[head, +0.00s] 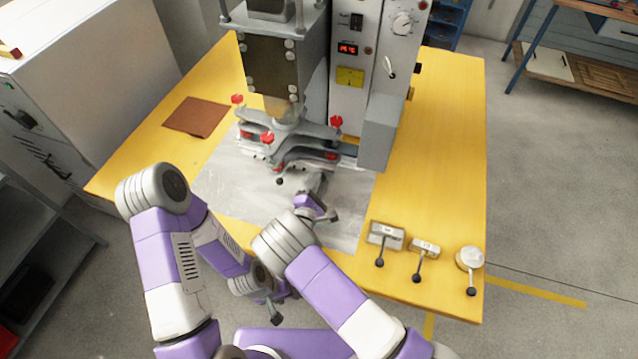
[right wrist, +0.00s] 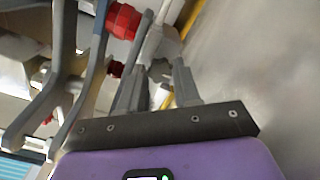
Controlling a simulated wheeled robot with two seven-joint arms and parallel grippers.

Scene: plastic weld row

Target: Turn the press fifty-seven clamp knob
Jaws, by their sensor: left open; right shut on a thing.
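The press (head: 290,70) stands on the yellow table, with grey clamp arms (head: 300,130) and several red knobs around its lower head. One red knob (head: 336,121) is at the right end of an arm; red knobs (right wrist: 123,20) also show in the right wrist view. My right gripper (head: 318,182) is at the front of the lower clamp, its fingers (right wrist: 157,85) shut on a light grey part, which I take to be the clamp knob (right wrist: 158,68). The fingers hide much of it. My left gripper (head: 275,312) is open and empty, low before the table's front edge.
Three metal pieces with black ball handles (head: 386,237) (head: 424,248) (head: 470,258) stand at the table's front right. A brown sheet (head: 196,117) lies at left. A grey box (head: 380,132) sits beside the press. The table's right side (head: 445,160) is clear.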

